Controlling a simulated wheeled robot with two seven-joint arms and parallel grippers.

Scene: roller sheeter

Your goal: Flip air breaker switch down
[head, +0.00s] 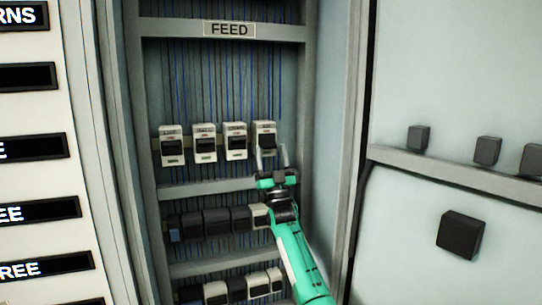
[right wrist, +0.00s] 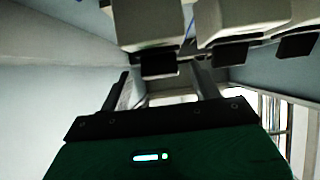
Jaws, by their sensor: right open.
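The air breaker (head: 264,128) is the rightmost pale breaker in the upper row under the FEED sign, though its small label is hard to read. Its black switch (head: 267,142) shows on its front; whether it is up or down is hard to tell. My right gripper (head: 273,161) is open and empty just below this breaker. In the right wrist view, its spread fingers (right wrist: 160,84) point toward a black switch (right wrist: 159,63) on a pale breaker (right wrist: 150,24), with the switch between their lines. Contact cannot be told. My left gripper is out of view.
Other pale breakers (head: 204,142) stand close on the left in the same row. A lower row of dark breakers (head: 215,221) sits beneath, near my right arm. The cabinet's side wall (head: 325,110) is close on the right. The FEED sign (head: 229,29) is above.

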